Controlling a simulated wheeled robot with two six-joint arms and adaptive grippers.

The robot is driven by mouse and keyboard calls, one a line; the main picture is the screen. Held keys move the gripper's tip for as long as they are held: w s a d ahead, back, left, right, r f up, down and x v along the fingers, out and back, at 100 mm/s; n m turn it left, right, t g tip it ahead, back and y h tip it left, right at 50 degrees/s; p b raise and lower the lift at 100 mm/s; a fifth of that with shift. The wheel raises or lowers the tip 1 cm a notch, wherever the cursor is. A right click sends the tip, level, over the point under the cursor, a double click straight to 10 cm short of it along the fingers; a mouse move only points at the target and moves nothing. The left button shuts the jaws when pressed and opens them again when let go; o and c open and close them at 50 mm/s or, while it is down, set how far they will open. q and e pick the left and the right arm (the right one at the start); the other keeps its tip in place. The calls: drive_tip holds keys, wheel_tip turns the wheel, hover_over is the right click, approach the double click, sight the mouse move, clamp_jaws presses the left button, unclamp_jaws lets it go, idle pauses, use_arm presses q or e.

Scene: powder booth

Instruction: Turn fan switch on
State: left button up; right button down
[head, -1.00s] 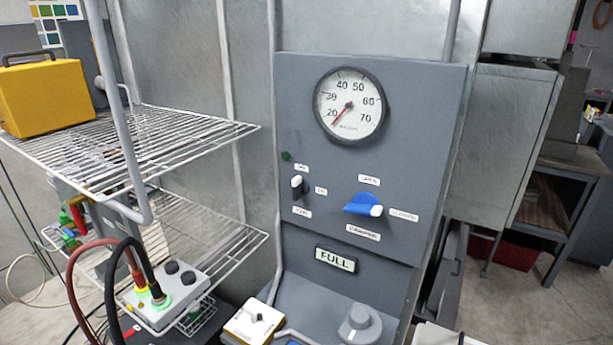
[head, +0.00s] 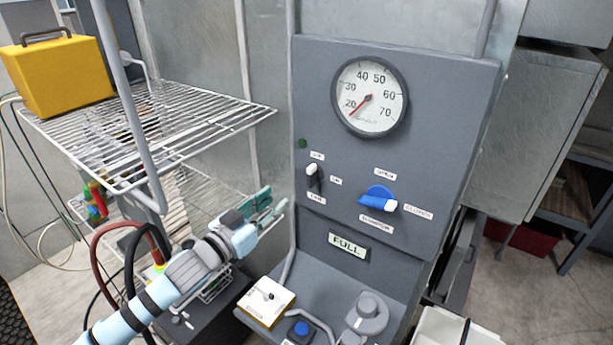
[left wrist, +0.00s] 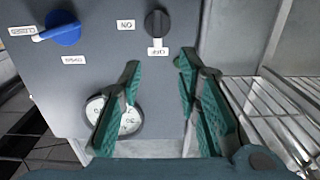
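The fan switch (head: 313,180) is a small dark knob with a white tip on the grey control panel (head: 340,225). Its white tip points up towards the upper label, which reads OFF in the left wrist view; an ON label sits to its right. The switch also shows upside down at the top of the left wrist view (left wrist: 157,22). My left gripper (head: 277,207) is left of and below the switch in the head view, apart from it. Its teal fingers are open and empty in the left wrist view (left wrist: 158,64). My right gripper is not in view.
A blue damper lever (head: 378,197) sits right of the switch, below a round gauge (head: 369,97). A wire shelf (head: 150,130) with a yellow case (head: 62,75) stands left. A white-topped box (head: 266,297) and a grey knob (head: 367,313) are below the panel.

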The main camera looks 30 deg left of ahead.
use_arm(q)
drive_tip(key=b, duration=0.7)
approach(308, 175)
drive_tip(key=w, duration=0.2)
drive_tip(key=w+b, duration=0.1)
drive_tip(key=w, duration=0.2)
drive_tip(key=w+d+b, duration=0.1)
drive_tip(key=w, duration=0.2)
drive_tip(key=shift+w+d+f+b, duration=0.15)
drive_tip(key=shift+w+b, duration=0.25)
drive_tip(key=shift+w, duration=0.1)
drive_tip(key=shift+r, duration=0.35)
clamp_jaws()
